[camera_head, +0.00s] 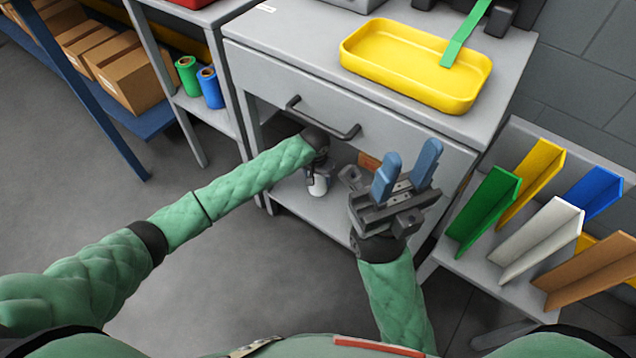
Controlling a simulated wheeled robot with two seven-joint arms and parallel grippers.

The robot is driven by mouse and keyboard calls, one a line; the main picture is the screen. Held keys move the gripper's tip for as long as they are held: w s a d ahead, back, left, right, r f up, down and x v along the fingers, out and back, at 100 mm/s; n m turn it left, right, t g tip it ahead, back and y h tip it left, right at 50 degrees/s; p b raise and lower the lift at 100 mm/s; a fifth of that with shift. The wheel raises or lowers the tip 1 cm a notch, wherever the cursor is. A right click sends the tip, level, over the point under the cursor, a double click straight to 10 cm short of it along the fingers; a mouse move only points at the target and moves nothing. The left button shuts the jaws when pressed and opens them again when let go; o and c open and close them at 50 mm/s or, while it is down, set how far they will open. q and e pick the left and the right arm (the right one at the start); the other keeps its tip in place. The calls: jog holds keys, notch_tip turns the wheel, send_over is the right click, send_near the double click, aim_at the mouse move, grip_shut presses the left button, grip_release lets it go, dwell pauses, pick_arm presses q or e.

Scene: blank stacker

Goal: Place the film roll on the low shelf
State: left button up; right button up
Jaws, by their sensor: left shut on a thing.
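My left gripper (318,168) reaches below the drawer of the grey cabinet and is shut on a small white roll (318,186), which looks like the film roll. The gripper and wrist hide most of its upper part. The roll is upright, over or on the grey low shelf (335,219); I cannot tell whether it touches the shelf. My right gripper (410,162) points up in front of the cabinet, its two blue fingers apart and empty.
The cabinet's drawer (285,88) with a dark handle hangs above the low shelf. A small orange-brown item (369,161) lies farther back. A yellow tray (375,68) is on top. Green (187,75) and blue (210,87) rolls stand left; coloured panels (484,210) stand right.

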pick_arm(q)
notch_tip(320, 180, down, 3)
jog(key=shift+f+b, duration=0.2)
jog(key=shift+b, duration=0.4)
jog(key=shift+f, duration=0.1)
jog(key=o, duration=1.2)
jog(key=shift+f, duration=0.1)
